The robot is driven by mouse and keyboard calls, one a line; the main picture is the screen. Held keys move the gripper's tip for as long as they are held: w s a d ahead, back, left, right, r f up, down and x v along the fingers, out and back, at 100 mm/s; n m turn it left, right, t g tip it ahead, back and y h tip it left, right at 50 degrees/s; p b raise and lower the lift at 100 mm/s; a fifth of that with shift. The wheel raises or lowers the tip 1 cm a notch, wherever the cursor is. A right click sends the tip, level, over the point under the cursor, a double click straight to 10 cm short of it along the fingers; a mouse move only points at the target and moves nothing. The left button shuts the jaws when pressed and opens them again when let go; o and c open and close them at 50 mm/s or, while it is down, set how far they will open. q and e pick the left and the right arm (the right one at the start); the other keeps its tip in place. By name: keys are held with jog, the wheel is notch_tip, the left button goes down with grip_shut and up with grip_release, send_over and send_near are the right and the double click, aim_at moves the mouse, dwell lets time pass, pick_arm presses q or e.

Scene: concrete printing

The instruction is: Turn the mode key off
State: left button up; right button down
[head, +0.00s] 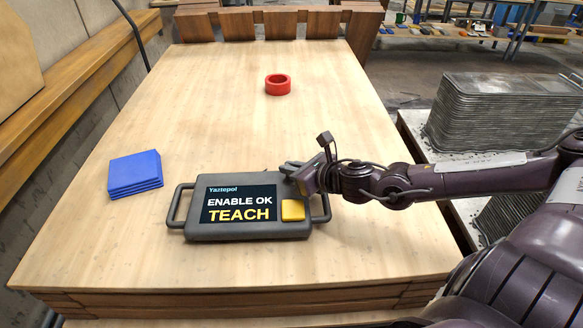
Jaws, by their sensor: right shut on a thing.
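The teach pendant (250,229) is a dark grey box with a handle at each side, lying on the wooden table. Its screen (238,203) reads "ENABLE OK" and "TEACH" under the word "Yaztepol". A yellow square button (293,210) is at the lower right of its face. My right gripper (294,174) reaches in from the right and is shut at the pendant's upper right corner, above the yellow button. The mode key is hidden behind the gripper's fingers, so its position cannot be read. My left gripper is not in view.
A stack of blue sheets (135,172) lies left of the pendant. A red ring (278,84) sits farther back on the table (200,110). Wooden blocks line the far edge. A printed concrete piece (505,112) stands to the right. The table's middle is clear.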

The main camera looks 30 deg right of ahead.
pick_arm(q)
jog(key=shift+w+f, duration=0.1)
pick_arm(e)
jog(key=shift+a+f+m+t+h+b, duration=0.15)
jog(key=shift+m+t+h+b, duration=0.15)
jog(key=shift+m+h+b, duration=0.55)
pick_arm(q)
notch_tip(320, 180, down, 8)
jog(key=b, duration=0.7)
pick_arm(e)
jog(key=m+g+h, duration=0.1)
jog(key=m+h, duration=0.4)
jog(key=h, duration=0.1)
jog(key=shift+m+g+h+b, duration=0.4)
jog(key=shift+m+h+b, duration=0.25)
jog(key=shift+m+h, duration=0.25)
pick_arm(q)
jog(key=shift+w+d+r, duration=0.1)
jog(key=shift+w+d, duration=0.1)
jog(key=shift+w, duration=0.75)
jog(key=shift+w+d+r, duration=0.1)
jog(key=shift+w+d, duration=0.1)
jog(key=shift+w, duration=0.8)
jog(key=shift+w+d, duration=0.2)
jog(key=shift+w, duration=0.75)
pick_arm(e)
jog(key=shift+m+h, duration=0.25)
jog(key=shift+h, duration=0.1)
jog(key=c, duration=1.5)
grip_release()
